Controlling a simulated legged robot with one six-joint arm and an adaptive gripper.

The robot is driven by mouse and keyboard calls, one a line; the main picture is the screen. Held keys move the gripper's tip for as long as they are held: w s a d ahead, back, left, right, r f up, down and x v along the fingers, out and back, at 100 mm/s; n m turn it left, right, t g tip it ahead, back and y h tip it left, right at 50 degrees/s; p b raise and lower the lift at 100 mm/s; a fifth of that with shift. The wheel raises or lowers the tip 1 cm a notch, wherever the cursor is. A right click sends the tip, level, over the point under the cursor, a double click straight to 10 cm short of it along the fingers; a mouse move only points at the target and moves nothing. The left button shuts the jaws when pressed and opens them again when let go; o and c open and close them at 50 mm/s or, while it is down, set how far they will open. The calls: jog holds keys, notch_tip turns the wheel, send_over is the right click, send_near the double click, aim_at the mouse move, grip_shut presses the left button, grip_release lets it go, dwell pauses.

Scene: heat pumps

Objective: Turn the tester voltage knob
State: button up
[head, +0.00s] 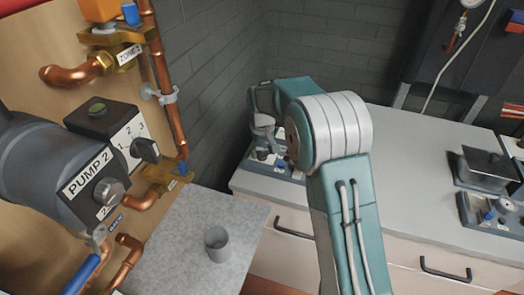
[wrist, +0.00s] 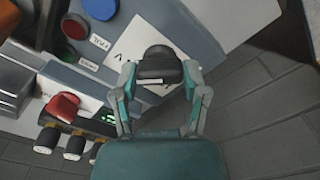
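The tester (wrist: 205,25) is a grey-blue device with a white panel marked "V" and a "FAIL" label. Its black voltage knob (wrist: 158,62) sticks out of the panel in the wrist view, with a pale mark on its near face. My gripper (wrist: 159,75) is open, with one finger on each side of the knob. The right fingertip is very close to the knob and a small gap shows at the left one. I cannot tell whether either touches. In the head view, my arm partly hides the tester (head: 268,160) on the counter, and the knob cannot be made out.
A red knob (wrist: 62,107) and several black-tipped connectors stand left of my gripper. A grey wall (wrist: 270,105) is close on the right. Pump 2 (head: 60,165) and copper pipes stand at the left.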

jog(key=o, duration=0.4)
jog(key=shift+f, duration=0.15)
jog(key=shift+c, duration=0.2)
jog(key=shift+a, duration=0.1)
jog(key=shift+r, duration=0.2)
notch_tip(320, 180, up, 12)
jog(key=shift+f, duration=0.15)
jog(key=shift+w, duration=0.1)
